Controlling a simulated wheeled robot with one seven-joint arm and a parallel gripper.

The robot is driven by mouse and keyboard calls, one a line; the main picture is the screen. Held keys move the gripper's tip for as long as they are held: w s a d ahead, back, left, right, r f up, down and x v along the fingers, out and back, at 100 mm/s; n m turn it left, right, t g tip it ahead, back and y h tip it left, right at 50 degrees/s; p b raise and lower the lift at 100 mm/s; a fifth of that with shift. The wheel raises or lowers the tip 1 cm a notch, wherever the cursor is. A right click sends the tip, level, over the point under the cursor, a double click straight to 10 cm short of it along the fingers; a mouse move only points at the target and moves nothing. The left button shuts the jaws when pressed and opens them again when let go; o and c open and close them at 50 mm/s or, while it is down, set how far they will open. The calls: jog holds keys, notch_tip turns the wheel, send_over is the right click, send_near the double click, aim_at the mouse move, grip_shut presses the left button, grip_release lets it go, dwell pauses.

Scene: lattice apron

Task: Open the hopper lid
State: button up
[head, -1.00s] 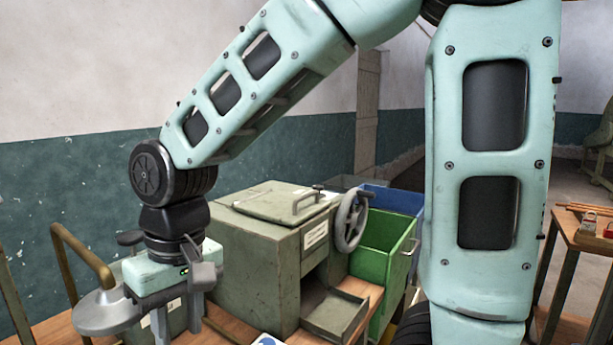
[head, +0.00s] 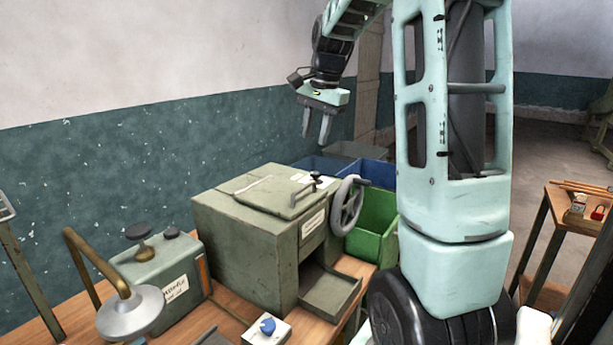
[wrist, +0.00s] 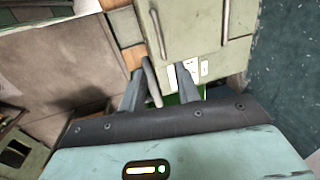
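The hopper lid (head: 272,199) is a flat green-grey panel on top of a boxy green machine (head: 240,240). It lies flat and looks shut, with a bar handle (head: 304,188) near its right edge. My gripper (head: 316,140) hangs in the air above and behind the machine's right side, fingers pointing down, apart and empty. In the wrist view the lid (wrist: 195,25) is beyond the fingers, with a bar handle (wrist: 157,35) on it. My gripper (wrist: 160,85) touches nothing that I can see.
A grey handwheel (head: 347,205) sticks out at the machine's right. Green (head: 372,228) and blue (head: 375,173) bins stand beside and behind it. A tray (head: 330,293) juts out in front.

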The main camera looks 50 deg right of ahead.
aim_at(306, 187)
jog(key=f, duration=0.4)
jog(key=w+f+p, duration=0.1)
jog(key=f, duration=0.3)
jog(key=w+f+p, duration=0.1)
jog(key=f, duration=0.4)
jog(key=shift+w+a, duration=0.15)
jog(key=shift+w, duration=0.1)
grip_shut()
